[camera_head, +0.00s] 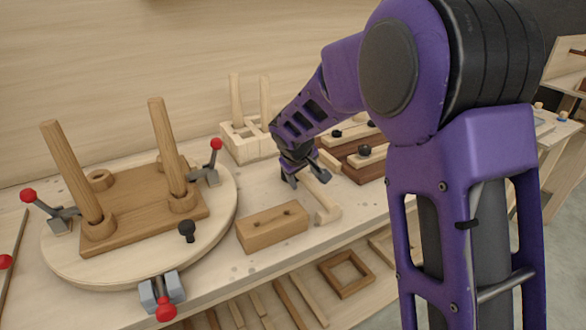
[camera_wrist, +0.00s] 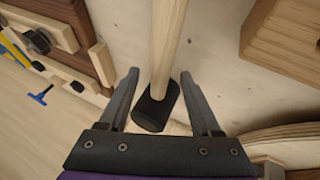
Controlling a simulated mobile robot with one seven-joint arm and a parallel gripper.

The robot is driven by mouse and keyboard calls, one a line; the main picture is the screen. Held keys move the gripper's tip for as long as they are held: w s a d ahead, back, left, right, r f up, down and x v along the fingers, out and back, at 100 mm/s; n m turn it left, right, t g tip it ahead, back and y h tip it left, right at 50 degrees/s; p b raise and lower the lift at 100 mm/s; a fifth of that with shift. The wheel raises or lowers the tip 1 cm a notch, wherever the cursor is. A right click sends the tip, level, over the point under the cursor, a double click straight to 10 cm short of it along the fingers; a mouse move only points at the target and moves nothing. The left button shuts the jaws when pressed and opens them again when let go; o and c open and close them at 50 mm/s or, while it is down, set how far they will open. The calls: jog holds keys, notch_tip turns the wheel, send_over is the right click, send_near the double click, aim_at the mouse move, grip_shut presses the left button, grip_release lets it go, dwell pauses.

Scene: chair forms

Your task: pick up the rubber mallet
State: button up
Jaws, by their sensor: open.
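The rubber mallet has a black head (camera_wrist: 156,108) and a pale round wooden handle (camera_wrist: 168,45). In the wrist view the head lies between my gripper's two fingers (camera_wrist: 160,75), with a gap visible on each side. The handle runs up and out of the picture. In the head view my gripper (camera_head: 305,177) is low over the bench, fingers apart. The pale handle (camera_head: 320,194) extends from it towards the front edge, ending at a pale crosspiece. The black head is hidden by my gripper there. I cannot tell its height relative to the fingertips.
A brown block (camera_head: 272,227) lies left of the handle. A round board (camera_head: 75,262) with posts and red-knobbed clamps fills the left. A pale block with two uprights (camera_head: 247,147) stands behind. Dark knobbed boards (camera_head: 366,164) lie to the right.

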jog(key=shift+x, duration=0.85)
jog(key=shift+c, duration=0.3)
grip_shut()
jog(key=shift+r, duration=0.1)
dwell(0.4)
